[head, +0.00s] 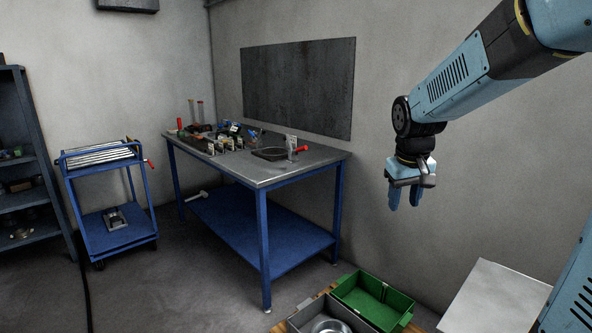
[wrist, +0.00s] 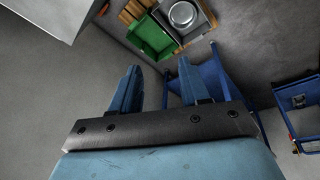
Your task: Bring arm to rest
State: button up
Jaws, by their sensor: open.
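My gripper (head: 404,197) hangs at the end of my blue arm in the right part of the head view, fingers pointing down. It is in the air before the bare grey wall and touches nothing. In the wrist view my gripper (wrist: 161,88) shows its two blue fingers apart, with nothing between them.
A green bin (head: 345,290) and a grey bin with a round metal pot (head: 331,327) stand low at the front. A pale box (head: 497,296) is right of them. A blue workbench (head: 262,180) with tools stands left, a blue cart (head: 100,157) farther left.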

jog(key=s+a+r+m+t, duration=0.1)
jog(key=s+r, duration=0.1)
jog(key=s, duration=0.8)
jog(key=s+r+t+y, duration=0.1)
jog(key=s+r, duration=0.1)
jog(key=s, duration=0.8)
jog(key=shift+a+r+m+t, duration=0.2)
jog(key=shift+a+m+t, duration=0.15)
jog(key=shift+m+t, duration=0.05)
